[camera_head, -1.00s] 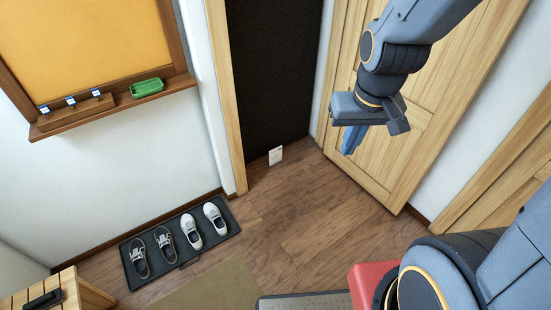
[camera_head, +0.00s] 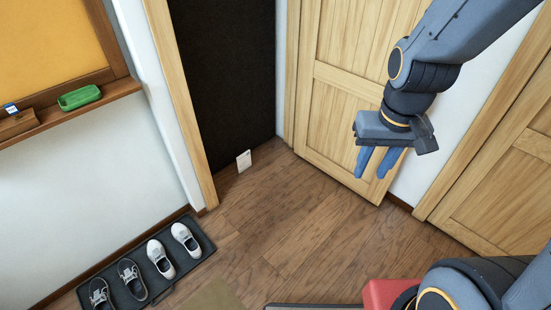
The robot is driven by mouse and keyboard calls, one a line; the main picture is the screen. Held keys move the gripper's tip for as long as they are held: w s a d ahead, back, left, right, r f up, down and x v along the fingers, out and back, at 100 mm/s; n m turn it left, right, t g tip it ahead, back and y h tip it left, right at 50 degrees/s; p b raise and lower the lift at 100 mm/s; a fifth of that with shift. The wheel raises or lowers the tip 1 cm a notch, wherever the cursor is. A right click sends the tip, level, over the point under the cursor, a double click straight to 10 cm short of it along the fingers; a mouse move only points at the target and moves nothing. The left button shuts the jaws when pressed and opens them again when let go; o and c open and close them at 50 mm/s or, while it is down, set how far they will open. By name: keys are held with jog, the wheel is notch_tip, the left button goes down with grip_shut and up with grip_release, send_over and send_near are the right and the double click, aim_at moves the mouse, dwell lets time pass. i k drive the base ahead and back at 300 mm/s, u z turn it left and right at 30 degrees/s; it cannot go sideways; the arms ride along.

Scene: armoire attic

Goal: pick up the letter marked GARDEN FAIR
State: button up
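A small white card (camera_head: 243,161) stands upright at the foot of the dark doorway panel, where the floor begins. It looks like a letter, but its marking is too small to read. My gripper (camera_head: 377,163) is in the air at the upper right, in front of the wooden door, to the right of the card and well apart from it. Its two blue fingers point down with a gap between them and nothing in the gap.
A wooden door (camera_head: 345,110) stands right of the dark panel (camera_head: 225,85). A shoe tray (camera_head: 193,264) with sneakers lies at lower left. A green dish (camera_head: 79,97) sits on a wall ledge (camera_head: 95,114). Bare wood floor (camera_head: 290,225) lies in the middle.

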aim_at(243, 160)
jog(key=z, duration=0.8)
jog(key=i, duration=2)
jog(key=u, duration=1.8)
